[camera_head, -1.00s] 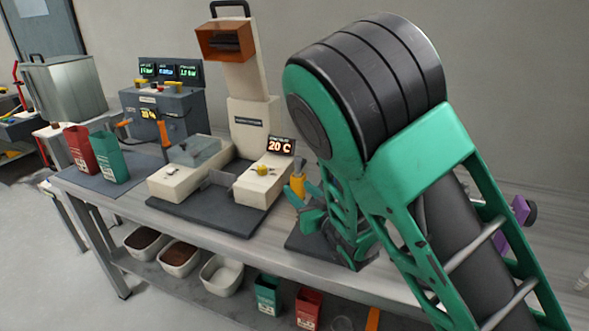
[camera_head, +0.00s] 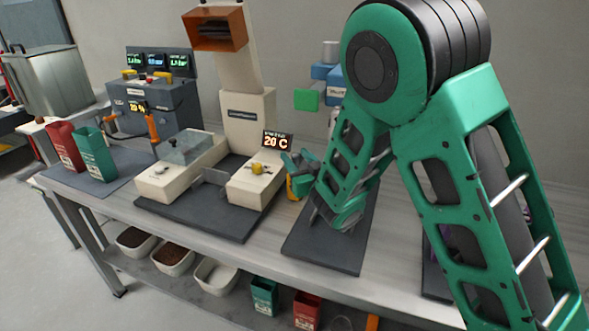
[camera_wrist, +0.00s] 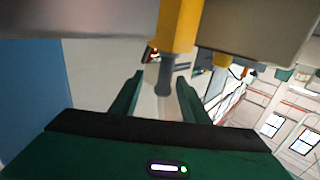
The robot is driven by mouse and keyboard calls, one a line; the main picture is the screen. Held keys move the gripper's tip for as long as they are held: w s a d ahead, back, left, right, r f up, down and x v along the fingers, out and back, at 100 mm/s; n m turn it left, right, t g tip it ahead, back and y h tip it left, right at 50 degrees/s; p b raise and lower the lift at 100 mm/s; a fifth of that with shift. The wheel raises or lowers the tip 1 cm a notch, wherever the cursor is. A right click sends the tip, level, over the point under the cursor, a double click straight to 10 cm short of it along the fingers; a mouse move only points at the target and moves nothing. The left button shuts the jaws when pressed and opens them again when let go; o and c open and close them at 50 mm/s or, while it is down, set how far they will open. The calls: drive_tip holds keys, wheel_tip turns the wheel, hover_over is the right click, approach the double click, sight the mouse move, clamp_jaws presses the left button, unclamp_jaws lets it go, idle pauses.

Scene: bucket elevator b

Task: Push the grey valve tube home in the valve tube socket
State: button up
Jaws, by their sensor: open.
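In the wrist view a yellow upright part (camera_wrist: 178,28) hangs in front of the jaws, with a grey tube end (camera_wrist: 164,80) below it. The grey piece looks like the valve tube; I cannot tell how deep it sits, and the socket is not clear. My gripper (camera_wrist: 158,92) is open, with one green finger on each side of the grey piece; contact is not clear. In the head view my gripper (camera_head: 294,163) is small beside the yellow part (camera_head: 293,188), right of the cream machine (camera_head: 165,182). My arm hides what lies behind it.
The 20 C display (camera_head: 277,141) stands close to my gripper. A dark mat (camera_head: 320,250) lies under my forearm. Red (camera_head: 62,142) and green (camera_head: 95,152) containers stand at the bench's left. Blue and green blocks (camera_head: 307,99) show behind my arm.

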drive_tip(key=shift+a, duration=0.1)
clamp_jaws()
drive_tip(key=shift+r, duration=0.2)
